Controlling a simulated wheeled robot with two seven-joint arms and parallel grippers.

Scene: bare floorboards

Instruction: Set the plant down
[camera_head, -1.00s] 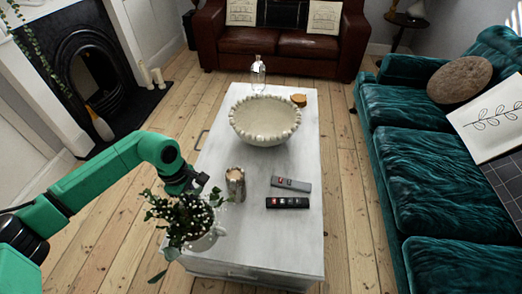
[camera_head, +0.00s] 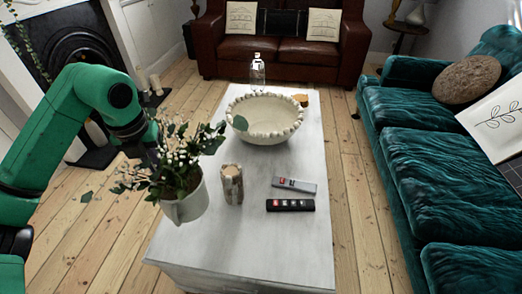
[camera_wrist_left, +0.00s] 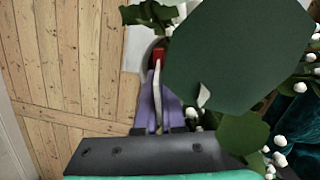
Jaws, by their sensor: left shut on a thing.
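The plant (camera_head: 178,165), leafy with small white flowers in a white pot (camera_head: 187,204) with a handle, is upright over the near left edge of the white table (camera_head: 250,235). I cannot tell whether the pot's base touches the tabletop. My left gripper (camera_head: 150,163) reaches in from the left and is mostly hidden behind the foliage. In the left wrist view its purple fingers (camera_wrist_left: 160,105) are shut on the plant, seemingly at the pot's rim or handle. A large dark leaf (camera_wrist_left: 235,55) covers much of that view. My right gripper is not in view.
On the table a candle-like wooden holder (camera_head: 231,184) stands just right of the pot, with a grey remote (camera_head: 295,185) and a black remote (camera_head: 290,205) beyond. A large beaded bowl (camera_head: 264,120) and a glass bottle (camera_head: 257,72) stand farther back. The table's near right is clear.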

